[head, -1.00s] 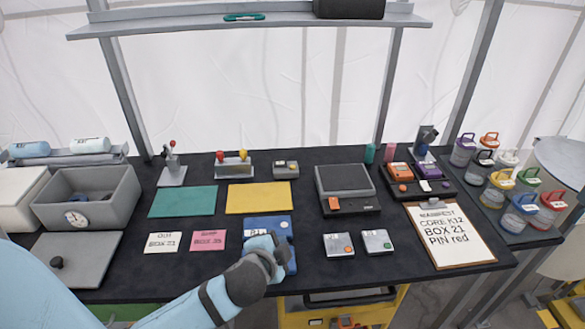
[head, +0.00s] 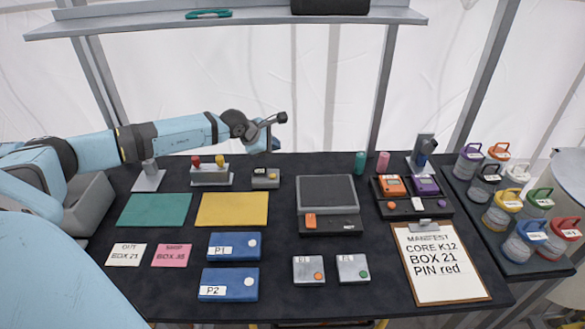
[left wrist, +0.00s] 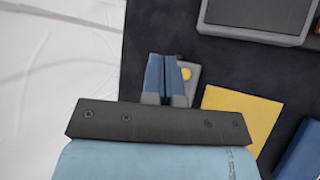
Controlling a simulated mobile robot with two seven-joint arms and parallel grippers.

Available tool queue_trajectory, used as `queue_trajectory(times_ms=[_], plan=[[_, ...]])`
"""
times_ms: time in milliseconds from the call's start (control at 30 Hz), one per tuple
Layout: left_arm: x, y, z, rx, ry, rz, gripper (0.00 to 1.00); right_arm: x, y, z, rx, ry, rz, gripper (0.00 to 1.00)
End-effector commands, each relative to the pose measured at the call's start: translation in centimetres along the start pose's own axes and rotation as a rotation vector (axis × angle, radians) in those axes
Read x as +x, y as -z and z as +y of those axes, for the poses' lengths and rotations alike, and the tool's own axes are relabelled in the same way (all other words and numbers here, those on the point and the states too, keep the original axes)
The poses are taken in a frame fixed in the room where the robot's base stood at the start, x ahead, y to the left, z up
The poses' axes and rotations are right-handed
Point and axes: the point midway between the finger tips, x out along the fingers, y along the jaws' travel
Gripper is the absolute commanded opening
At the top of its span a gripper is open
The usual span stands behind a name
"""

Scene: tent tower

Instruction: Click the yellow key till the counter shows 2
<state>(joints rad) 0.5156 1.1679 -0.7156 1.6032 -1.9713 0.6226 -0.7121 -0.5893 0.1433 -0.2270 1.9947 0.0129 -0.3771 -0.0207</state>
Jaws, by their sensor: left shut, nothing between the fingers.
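The yellow key (left wrist: 186,73) is a round button on a small grey box (head: 265,178) at the back of the table. It shows in the left wrist view, just right of my fingertips. The box has a small dark panel in the head view, but I cannot read a number on it. My left gripper (head: 275,146) is raised above and behind the box, shut and empty. Its blue fingers (left wrist: 167,70) lie together in the left wrist view and cover the box's left part. I cannot tell whether they touch it. My right gripper is not in view.
A stand with red and yellow knobs (head: 211,175) is left of the box. In front lie a yellow mat (head: 232,209) and blue blocks P1 (head: 234,246) and P2 (head: 229,284). A grey device (head: 327,195) stands to the right. An overhead shelf (head: 250,20) spans the back.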

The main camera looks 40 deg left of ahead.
Motion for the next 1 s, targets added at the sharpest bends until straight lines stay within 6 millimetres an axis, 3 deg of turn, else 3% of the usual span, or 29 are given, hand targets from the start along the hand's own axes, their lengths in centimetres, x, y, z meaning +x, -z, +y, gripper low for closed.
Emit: queue_trajectory(times_ms=[333, 567, 1000], plan=[[-0.1, 0.3, 0.2, 0.008, -0.001, 0.012, 0.00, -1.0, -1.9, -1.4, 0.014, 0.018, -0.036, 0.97], [0.1, 0.5, 0.0, 0.007, -0.001, 0.011, 0.00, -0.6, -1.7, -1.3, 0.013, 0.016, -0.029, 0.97], [3.5, 3.0, -2.5, 0.006, 0.001, 0.011, 0.00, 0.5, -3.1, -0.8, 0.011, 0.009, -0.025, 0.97]])
